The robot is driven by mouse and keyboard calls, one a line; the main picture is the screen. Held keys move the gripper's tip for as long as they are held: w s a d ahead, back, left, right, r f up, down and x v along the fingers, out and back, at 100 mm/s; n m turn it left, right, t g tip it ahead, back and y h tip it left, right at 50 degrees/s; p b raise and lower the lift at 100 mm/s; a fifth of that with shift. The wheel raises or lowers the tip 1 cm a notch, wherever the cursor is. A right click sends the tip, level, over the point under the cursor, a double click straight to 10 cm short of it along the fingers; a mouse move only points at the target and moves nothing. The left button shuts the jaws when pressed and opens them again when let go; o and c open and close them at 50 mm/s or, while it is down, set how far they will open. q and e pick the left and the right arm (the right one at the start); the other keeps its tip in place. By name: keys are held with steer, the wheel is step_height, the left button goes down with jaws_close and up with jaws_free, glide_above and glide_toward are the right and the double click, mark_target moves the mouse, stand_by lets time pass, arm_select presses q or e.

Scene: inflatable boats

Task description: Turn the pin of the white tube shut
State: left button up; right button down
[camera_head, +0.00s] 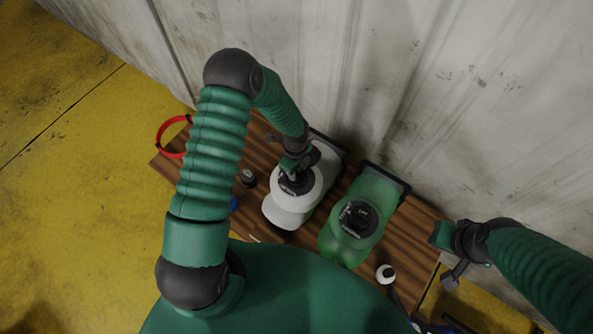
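The white tube (285,212) lies on the brown wooden table, with a round black cap on its upper face. My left gripper (296,174) is directly over this cap, at its middle. The pin of the white tube is hidden by the gripper or too dark to make out. I cannot tell whether the fingers are closed on it. My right gripper (440,236) is off to the right, at the table's right end, away from the white tube. Its finger opening is too small to judge.
A green tube (346,247) with a black cap (358,218) lies just right of the white one. A red ring (168,137) is at the table's left end. A small dark round piece (247,177) and a small white-and-black piece (386,273) lie on the table (420,222). A pale wall stands behind.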

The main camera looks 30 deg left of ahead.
arm_select(q)
steer(key=shift+f, duration=0.1)
step_height(320, 180, up, 17)
steer(key=shift+f+b, duration=0.1)
steer(key=shift+b, duration=0.4)
steer(key=s+d+n+t+b, duration=0.1)
steer(key=s+n+b, duration=0.1)
steer(key=n, duration=0.4)
steer(key=s+d+n+b, duration=0.1)
steer(key=s+n+b, duration=0.1)
steer(key=s+n, duration=0.3)
steer(key=s+n+t+b, duration=0.1)
steer(key=s+n, duration=0.3)
steer(key=n, duration=0.4)
steer(key=shift+s+d+f+n+t+b, duration=0.2)
steer(key=shift+d+f+n+t+b, duration=0.15)
steer(key=shift+b, duration=0.4)
